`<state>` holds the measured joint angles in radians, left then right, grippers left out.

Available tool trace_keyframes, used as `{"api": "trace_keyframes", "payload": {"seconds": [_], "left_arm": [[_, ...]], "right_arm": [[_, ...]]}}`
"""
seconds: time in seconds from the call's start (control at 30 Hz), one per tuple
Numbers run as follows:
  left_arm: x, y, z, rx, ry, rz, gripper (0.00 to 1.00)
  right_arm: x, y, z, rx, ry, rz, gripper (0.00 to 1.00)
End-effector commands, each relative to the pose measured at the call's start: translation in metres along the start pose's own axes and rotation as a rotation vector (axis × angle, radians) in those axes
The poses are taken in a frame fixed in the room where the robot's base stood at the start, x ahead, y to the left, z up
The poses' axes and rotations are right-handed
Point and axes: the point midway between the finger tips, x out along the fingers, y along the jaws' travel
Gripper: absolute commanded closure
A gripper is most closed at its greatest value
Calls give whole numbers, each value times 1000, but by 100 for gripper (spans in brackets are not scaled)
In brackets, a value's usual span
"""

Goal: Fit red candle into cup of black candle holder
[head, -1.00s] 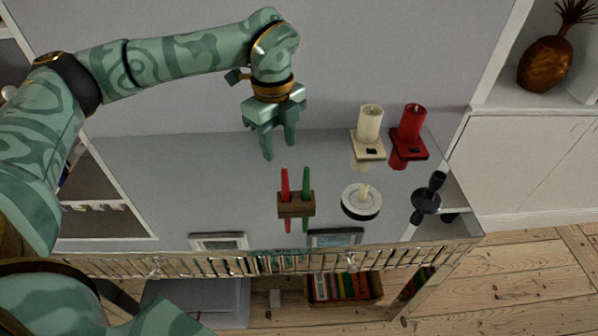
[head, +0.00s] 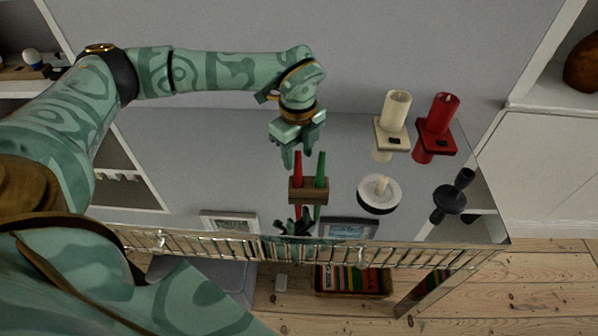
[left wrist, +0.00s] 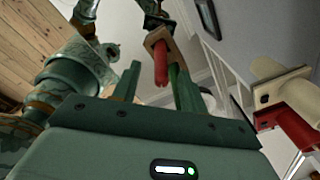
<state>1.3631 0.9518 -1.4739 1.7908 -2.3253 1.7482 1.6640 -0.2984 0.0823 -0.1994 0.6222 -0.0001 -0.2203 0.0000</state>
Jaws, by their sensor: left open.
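The red candle (head: 296,168) stands upright in a small wooden block (head: 311,191) beside a green candle (head: 320,170). The black candle holder (head: 450,200) stands at the right of the mirrored top, a dark cup shape above its round base. My left gripper (head: 297,157) is open, fingers down, at the upper part of the red candle. In the left wrist view the red candle (left wrist: 160,62) shows between the two open fingers (left wrist: 157,88), with no visible contact. The green candle (left wrist: 175,82) is close to one finger. My right gripper is not in view.
A cream candle (head: 396,110) and a thick red candle (head: 441,112) stand on square holders at the back right. A white round dish (head: 379,195) with a short candle lies between the block and the black holder. Picture frames (head: 347,229) line the front edge.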

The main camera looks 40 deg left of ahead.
Motion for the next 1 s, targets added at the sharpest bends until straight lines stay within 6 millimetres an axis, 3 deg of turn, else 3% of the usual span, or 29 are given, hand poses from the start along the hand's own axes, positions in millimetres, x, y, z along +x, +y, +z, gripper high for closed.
{"api": "trace_keyframes", "payload": {"seconds": [0.03, 0.17, 0.43, 0.47, 0.6, 1.0], "left_arm": [[14, -1, 1, -1, 1, 5, 57], [30, 0, 1, 0, 0, 5, 57], [32, 0, 1, 1, 0, 1, 57], [32, 0, 1, 1, 0, 1, 62], [32, -1, 1, 1, 0, 1, 100], [27, -1, 1, 1, 0, 0, 100]], "right_arm": [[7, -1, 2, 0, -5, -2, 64], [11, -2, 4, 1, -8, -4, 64], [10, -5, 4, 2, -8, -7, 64], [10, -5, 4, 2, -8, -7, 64], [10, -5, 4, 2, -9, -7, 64], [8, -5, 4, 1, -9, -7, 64]]}}
